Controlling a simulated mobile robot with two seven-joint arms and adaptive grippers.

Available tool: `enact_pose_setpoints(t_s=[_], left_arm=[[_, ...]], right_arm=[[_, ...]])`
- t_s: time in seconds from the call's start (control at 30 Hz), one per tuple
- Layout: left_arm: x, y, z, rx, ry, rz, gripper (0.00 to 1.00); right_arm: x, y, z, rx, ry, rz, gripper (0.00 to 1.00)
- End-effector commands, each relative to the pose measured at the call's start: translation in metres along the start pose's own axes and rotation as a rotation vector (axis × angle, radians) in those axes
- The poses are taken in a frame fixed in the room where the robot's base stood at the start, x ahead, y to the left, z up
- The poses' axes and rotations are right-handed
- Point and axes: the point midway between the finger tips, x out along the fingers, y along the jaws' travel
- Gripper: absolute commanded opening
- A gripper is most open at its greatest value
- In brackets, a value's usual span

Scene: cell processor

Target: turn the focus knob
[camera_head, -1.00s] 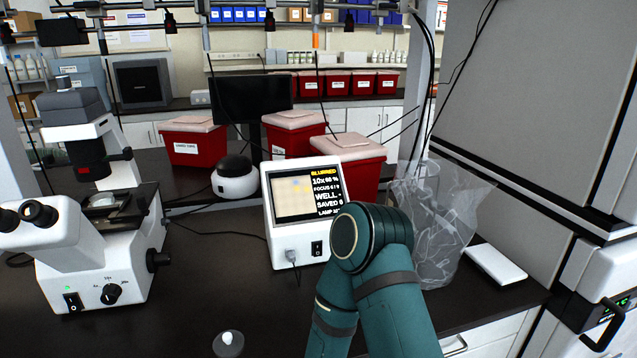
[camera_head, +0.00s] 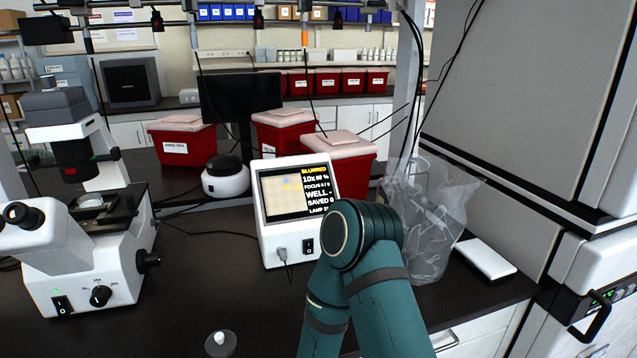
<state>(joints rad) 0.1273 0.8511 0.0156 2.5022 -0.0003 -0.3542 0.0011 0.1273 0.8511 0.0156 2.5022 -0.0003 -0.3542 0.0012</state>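The white microscope (camera_head: 90,262) stands on the dark bench at the left. A black focus knob (camera_head: 148,261) sticks out from the right side of its base. A black dial (camera_head: 101,296) with markings is on its front, beside a power switch. A white display box (camera_head: 276,246) at the centre shows "BLURRED", "10x" and lines for focus, well, saved and lamp. A teal arm of mine is bent in front of the box. Neither of my grippers shows in the view.
A clear bag (camera_head: 428,215) and a white flat box (camera_head: 486,258) are at the right. Red bins (camera_head: 183,143) stand behind. Bench between microscope and display box is mostly clear.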

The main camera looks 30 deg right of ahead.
Motion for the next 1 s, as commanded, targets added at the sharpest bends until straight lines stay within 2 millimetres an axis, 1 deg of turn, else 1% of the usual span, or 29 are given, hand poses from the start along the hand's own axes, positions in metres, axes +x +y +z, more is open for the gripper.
enact_pose_setpoints(t_s=[0.43, 0.47, 0.73, 0.8, 1.0], left_arm=[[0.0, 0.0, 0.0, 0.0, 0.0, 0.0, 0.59], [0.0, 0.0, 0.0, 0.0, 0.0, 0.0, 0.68], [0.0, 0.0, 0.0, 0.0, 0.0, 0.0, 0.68], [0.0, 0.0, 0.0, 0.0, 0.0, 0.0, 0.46], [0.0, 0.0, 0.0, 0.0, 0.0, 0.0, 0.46]], right_arm=[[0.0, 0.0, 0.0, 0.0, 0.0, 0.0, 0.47], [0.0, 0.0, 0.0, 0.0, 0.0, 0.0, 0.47], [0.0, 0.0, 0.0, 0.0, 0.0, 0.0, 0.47], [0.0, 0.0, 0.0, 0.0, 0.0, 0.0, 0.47], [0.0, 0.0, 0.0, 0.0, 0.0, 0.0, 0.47]])
